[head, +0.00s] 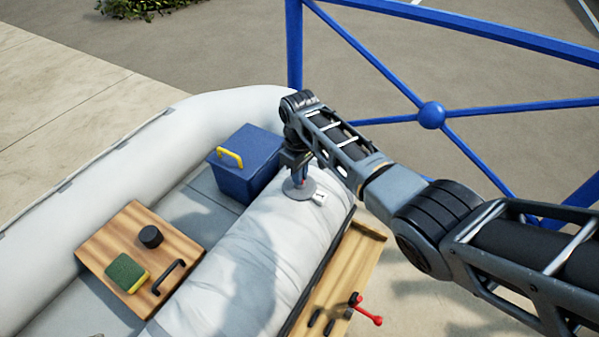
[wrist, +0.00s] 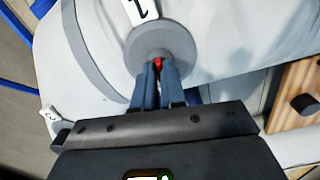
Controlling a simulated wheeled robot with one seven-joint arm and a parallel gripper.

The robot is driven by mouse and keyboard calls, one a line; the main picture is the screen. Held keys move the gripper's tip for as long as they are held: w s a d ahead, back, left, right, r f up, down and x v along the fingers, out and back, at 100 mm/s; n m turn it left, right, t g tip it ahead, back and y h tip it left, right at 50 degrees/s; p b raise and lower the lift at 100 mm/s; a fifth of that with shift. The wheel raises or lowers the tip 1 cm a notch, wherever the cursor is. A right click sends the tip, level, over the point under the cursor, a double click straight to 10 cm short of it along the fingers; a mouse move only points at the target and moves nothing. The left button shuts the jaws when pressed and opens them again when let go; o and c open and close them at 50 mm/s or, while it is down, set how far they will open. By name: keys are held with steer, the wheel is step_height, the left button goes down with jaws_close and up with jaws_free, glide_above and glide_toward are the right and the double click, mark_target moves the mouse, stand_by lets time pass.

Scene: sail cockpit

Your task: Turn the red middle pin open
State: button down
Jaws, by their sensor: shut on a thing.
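The red middle pin (wrist: 158,63) shows as a small red tip between my fingertips in the wrist view. It sits in the middle of a round grey valve disc (wrist: 178,42) on the pale inflated tube. My gripper (wrist: 159,72) is shut on the pin, and the fingers hide most of it. In the head view my gripper (head: 299,178) points down onto the same grey disc (head: 299,190), and the pin itself cannot be made out clearly. How far the pin is turned cannot be told.
White tags (wrist: 141,10) lie beside the disc. A blue box (head: 245,180) with a yellow handle stands left of my gripper. A wooden board (head: 110,235) holds a sponge (head: 126,272) and a black knob (head: 150,237). A red lever (head: 368,312) is at front right. Blue railings (head: 294,50) stand behind.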

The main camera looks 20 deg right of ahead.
steer(key=shift+n, duration=0.8)
steer(key=c, duration=1.2)
jaws_free()
steer(key=shift+c, duration=0.2)
step_height(320, 180, up, 8)
steer(key=shift+f, duration=0.1)
